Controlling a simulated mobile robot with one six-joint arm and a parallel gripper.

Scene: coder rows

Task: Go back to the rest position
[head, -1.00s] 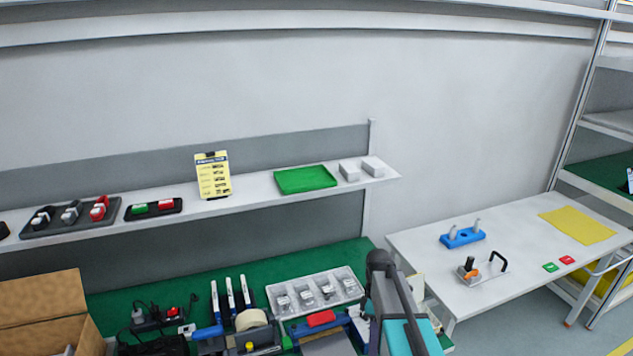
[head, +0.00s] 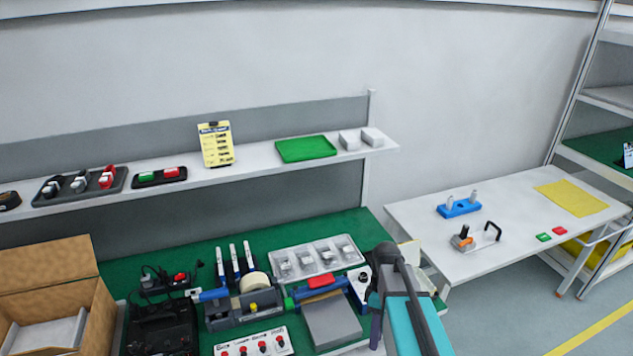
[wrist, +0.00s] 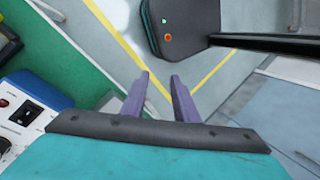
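My gripper (wrist: 159,82) shows in the wrist view with its two purple fingers apart and nothing between them. It hangs over the grey floor with a yellow line, beside the green bench edge.
The green workbench (head: 190,257) holds a clear compartment tray (head: 318,257), a tape dispenser (head: 240,303) and a button panel (head: 252,343). An open cardboard box (head: 50,265) stands left. A white table (head: 420,215) with a blue holder (head: 459,207) stands right. A shelf (head: 260,163) runs behind.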

